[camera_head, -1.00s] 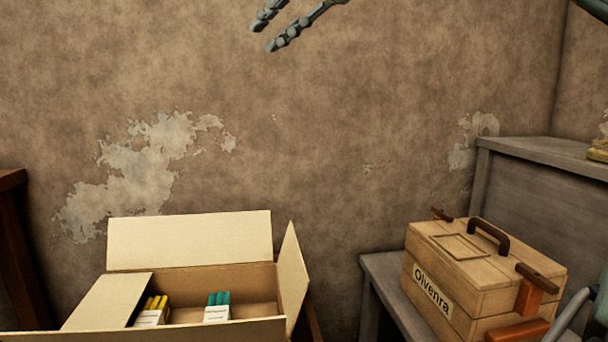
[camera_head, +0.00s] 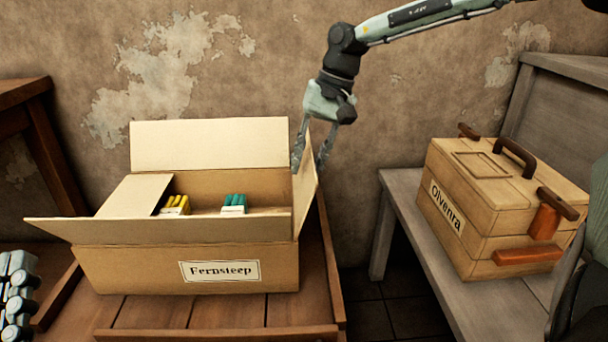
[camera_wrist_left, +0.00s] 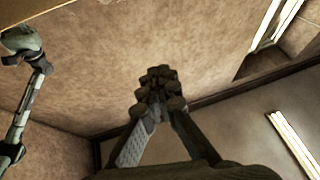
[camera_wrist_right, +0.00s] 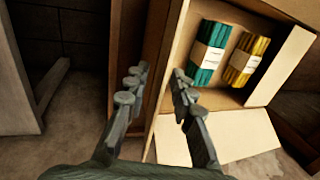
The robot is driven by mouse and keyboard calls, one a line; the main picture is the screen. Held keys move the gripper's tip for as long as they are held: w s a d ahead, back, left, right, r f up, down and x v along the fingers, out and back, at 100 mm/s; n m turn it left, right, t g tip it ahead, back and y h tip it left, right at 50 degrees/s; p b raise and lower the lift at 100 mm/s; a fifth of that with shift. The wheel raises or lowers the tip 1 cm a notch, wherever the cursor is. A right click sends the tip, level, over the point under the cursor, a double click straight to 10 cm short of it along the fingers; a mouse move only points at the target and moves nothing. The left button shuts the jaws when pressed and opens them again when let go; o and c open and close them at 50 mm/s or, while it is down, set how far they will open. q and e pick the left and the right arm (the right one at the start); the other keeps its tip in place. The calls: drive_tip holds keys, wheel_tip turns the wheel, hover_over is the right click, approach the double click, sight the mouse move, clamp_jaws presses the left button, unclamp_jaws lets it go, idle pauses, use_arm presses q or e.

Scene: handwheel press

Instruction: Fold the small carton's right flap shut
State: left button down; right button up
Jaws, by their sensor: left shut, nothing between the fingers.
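The small carton (camera_head: 130,268), labelled Fernsteep, stands open on a wooden table. Its right flap (camera_head: 307,190) stands up, leaning slightly outward. The left flap (camera_head: 131,195) lies inward over part of the opening; the back flap (camera_head: 210,145) is upright and the front flap (camera_head: 150,229) slopes outward. My right gripper (camera_head: 311,160) is open at the right flap, one finger on each side of it; its fingers also show apart in the right wrist view (camera_wrist_right: 160,88). My left gripper (camera_head: 18,300) is shut and empty at the lower left, and shows in the left wrist view (camera_wrist_left: 160,88).
Yellow (camera_head: 176,204) and teal (camera_head: 235,203) bundles are inside the carton. A wooden box labelled Olvenra (camera_head: 470,225) stands on a grey bench (camera_head: 400,195) to the right. A gap separates bench and table (camera_head: 200,335).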

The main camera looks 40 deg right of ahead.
sight(303, 171)
drive_tip(key=shift+x, duration=1.55)
drive_tip(key=shift+c, duration=0.5)
clamp_jaws()
